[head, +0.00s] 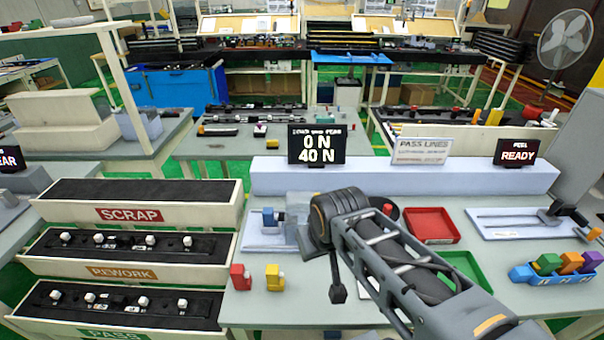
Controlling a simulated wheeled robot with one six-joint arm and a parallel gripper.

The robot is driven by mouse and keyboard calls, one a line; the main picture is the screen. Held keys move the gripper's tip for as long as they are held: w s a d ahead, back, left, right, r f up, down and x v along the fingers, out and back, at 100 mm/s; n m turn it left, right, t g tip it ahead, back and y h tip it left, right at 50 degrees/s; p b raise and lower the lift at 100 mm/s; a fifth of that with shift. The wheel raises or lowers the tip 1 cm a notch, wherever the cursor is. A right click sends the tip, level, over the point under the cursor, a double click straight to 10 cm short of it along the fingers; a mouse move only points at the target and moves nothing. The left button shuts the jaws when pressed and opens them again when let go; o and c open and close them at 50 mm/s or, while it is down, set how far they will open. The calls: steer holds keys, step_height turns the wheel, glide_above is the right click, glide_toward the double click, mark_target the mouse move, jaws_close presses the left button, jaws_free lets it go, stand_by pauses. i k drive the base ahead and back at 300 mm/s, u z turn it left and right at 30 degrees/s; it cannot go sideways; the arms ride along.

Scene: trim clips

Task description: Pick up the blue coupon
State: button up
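A small blue piece (268,216), which looks like the blue coupon, stands on a pale fixture plate (262,243) left of my arm. A grey block of the fixture is just right of it. A red coupon (240,277) and a yellow coupon (274,277) stand on the grey bench in front of the plate. My arm reaches in from the lower right. My gripper (338,293) shows only as a dark part hanging below the wrist, right of the yellow coupon. I cannot see both fingers or anything held.
Scrap (130,191), rework (128,240) and pass (115,292) bins stand at left. A display (316,144) reads 0 N and 40 N behind the fixture. A red tray (430,225), a green tray (462,268) and a blue rack (552,276) of coloured blocks are at right.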

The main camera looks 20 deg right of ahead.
mark_target(268, 215)
steer(key=k, duration=0.5)
steer(key=u, duration=2.55)
steer(key=i, duration=1.75)
steer(key=z, duration=3.2)
steer(key=i, duration=0.5)
steer(key=u, duration=0.1)
